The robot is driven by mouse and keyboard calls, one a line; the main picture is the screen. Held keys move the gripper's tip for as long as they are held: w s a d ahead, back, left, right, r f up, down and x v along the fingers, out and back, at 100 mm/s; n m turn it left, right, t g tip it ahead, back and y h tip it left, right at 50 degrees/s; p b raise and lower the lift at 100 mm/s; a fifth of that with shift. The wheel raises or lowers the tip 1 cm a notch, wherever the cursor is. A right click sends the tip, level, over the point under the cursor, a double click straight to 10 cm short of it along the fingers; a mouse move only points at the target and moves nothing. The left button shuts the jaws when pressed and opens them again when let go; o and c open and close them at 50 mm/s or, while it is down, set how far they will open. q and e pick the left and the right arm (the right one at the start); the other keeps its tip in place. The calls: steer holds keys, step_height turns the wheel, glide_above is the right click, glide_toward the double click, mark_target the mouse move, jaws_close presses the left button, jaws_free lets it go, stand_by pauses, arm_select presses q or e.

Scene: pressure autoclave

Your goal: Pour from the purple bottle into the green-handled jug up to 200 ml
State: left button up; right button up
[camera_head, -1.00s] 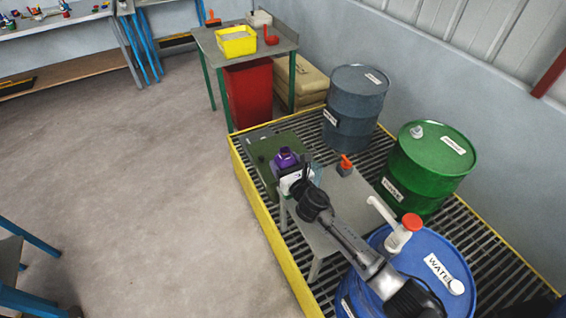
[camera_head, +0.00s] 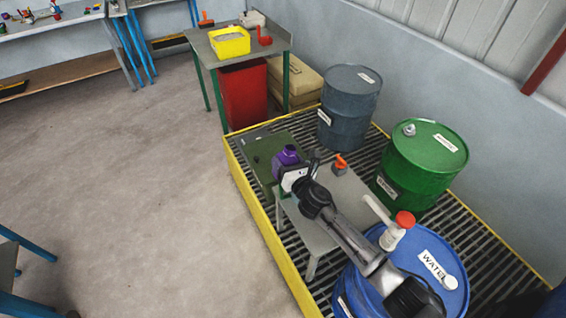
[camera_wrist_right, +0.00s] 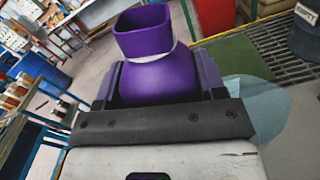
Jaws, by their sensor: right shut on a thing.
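My right gripper (camera_head: 294,174) is shut on the purple bottle (camera_head: 287,154) and holds it over the far left end of the small grey bench. In the right wrist view the bottle (camera_wrist_right: 160,80) sits between the dark fingers (camera_wrist_right: 160,88), its wide mouth open and uncapped. A pale, see-through bluish shape (camera_wrist_right: 270,108) lies to the right of the bottle there; it may be the jug. No green handle or scale marks can be made out, and the liquid level cannot be seen. My left gripper is out of view.
The grey bench (camera_head: 345,205) carries a small orange-topped item (camera_head: 341,162). A blue water drum (camera_head: 432,277) with a red-and-white pump (camera_head: 397,228), a green drum (camera_head: 425,160) and a grey drum (camera_head: 348,110) stand on the yellow-edged grating. Open floor (camera_head: 130,180) lies left.

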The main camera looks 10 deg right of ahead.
steer(key=m, duration=0.2)
steer(key=shift+w+d+r+m+p, duration=0.1)
steer(key=shift+d+r+m+p, duration=0.05)
steer(key=shift+d+m+p, duration=0.15)
steer(key=shift+a+m, duration=0.35)
steer(key=shift+m, duration=0.75)
steer(key=m, duration=0.2)
steer(key=shift+a+f+m, duration=0.3)
steer(key=shift+f, duration=0.1)
steer(key=m, duration=0.1)
steer(key=f+m, duration=0.1)
steer(key=m, duration=0.1)
steer(key=shift+s+a, duration=0.15)
steer(key=shift+s, duration=0.05)
steer(key=shift+f+m, duration=0.25)
steer(key=shift+m, duration=0.45)
steer(key=shift+f+m, duration=0.2)
steer(key=shift+m, duration=0.3)
